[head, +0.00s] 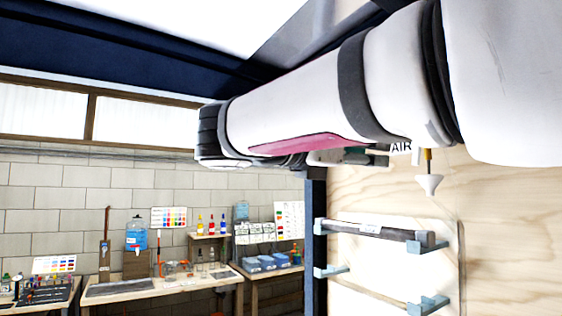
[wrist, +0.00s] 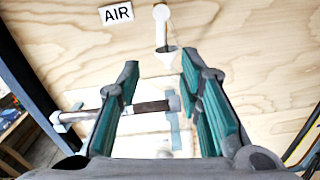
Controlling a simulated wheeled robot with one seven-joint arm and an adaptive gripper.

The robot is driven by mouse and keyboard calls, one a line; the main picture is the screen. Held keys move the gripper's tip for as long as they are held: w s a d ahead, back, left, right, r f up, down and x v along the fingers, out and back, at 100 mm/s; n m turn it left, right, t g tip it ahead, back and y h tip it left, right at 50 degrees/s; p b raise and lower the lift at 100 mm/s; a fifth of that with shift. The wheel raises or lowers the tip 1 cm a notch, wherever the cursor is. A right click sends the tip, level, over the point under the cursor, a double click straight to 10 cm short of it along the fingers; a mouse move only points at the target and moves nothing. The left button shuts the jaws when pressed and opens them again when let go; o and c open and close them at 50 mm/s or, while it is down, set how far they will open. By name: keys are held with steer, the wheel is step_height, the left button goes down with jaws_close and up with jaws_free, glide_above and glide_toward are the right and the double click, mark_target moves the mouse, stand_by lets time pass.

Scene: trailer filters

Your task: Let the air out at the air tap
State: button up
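The air tap (wrist: 162,26) shows in the wrist view as a pale round-ended lever on the plywood wall, above a small white funnel (wrist: 168,59). The white AIR label (wrist: 116,13) is to its left. In the head view the funnel (head: 429,184) hangs below a brass stem, and the label (head: 401,147) is partly covered by my arm; the lever is hidden there. My gripper (wrist: 159,72) is open, its teal fingers wide apart with nothing between them. The tap appears just beyond the fingertips, between them in the picture. I see no contact.
A grey cylinder (head: 375,231) lies across blue-grey brackets (head: 428,248) below the tap; more brackets sit lower. A dark post (head: 316,240) stands left of the panel. Workbenches (head: 160,288) with bottles and trays line the far block wall.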

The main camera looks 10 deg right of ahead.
mark_target(415, 158)
steer(key=p+x, duration=0.2)
steer(key=x, duration=1.1)
steer(key=shift+d, duration=0.25)
jaws_close()
